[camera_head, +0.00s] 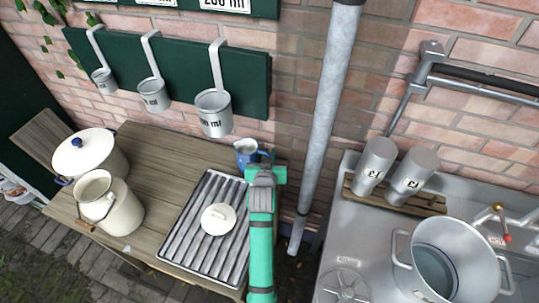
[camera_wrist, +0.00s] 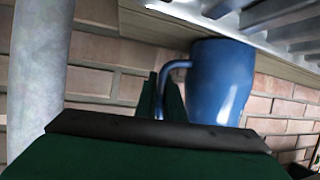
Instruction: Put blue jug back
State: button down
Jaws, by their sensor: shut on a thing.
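The blue jug (camera_head: 246,150) is at the back right of the wooden table, behind the ribbed metal tray (camera_head: 192,222). My gripper (camera_head: 264,162) is at the jug's right side and partly covers it. In the wrist view the jug (camera_wrist: 222,82) appears large, with its handle toward my fingers (camera_wrist: 160,98). My gripper is shut on the jug at its handle; the exact contact is partly hidden by the fingers. The jug's end is close to the wooden table edge, but I cannot tell whether it touches the wood.
A white lid (camera_head: 218,219) lies on the tray. A cream pot (camera_head: 90,156) and a cream can (camera_head: 112,206) stand at the table's left. Measuring cups (camera_head: 213,113) hang above. A grey pipe (camera_head: 325,110) stands right of my arm, before a metal counter with a large pot (camera_head: 447,262).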

jog(key=c, duration=1.8)
grip_release()
jog(key=shift+c, duration=0.2)
jog(key=v, duration=1.2)
jog(key=shift+r, duration=0.1)
